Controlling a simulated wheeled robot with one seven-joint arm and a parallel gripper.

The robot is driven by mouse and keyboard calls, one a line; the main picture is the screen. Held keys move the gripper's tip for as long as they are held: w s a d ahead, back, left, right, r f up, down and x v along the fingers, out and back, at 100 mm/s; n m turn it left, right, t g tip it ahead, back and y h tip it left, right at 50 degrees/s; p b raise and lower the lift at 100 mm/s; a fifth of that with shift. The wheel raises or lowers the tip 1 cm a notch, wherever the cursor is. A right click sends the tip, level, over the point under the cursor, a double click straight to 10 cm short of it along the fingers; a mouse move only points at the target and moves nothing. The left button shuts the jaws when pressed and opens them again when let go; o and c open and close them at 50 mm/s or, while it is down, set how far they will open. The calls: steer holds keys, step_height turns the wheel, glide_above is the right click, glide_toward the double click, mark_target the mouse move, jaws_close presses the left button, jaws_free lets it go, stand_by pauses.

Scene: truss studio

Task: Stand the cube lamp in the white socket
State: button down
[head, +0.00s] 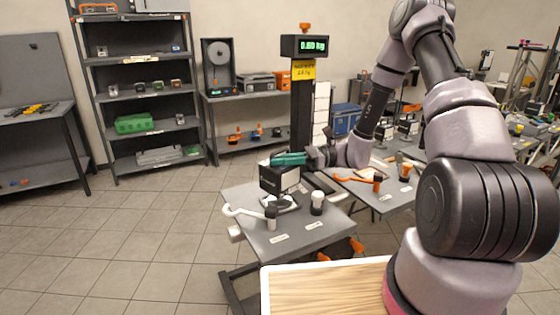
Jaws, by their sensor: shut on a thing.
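The cube lamp (270,181) is a black box with a paler side face. It hangs upright under my gripper (288,159), whose teal end is shut on its top. The lamp is over the near grey table (278,249). A low white and black fitting (283,203) shows just below the lamp; it may be the white socket, and I cannot tell whether the lamp touches it. A white-topped cup on a dark base (317,202) stands to the right of the lamp. The lamp's underside is hard to make out.
A white curved handle (240,212) with a dark knob (270,213) lies left of the lamp. Farther right, another table carries an orange handle (354,179) and an orange cup (405,171). A post with a green-lit display (304,46) stands behind. Left floor is clear.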

steer(key=shift+f, duration=0.1)
stand_by(0.4)
steer(key=c, duration=0.8)
jaws_free()
steer(key=shift+d, duration=0.1)
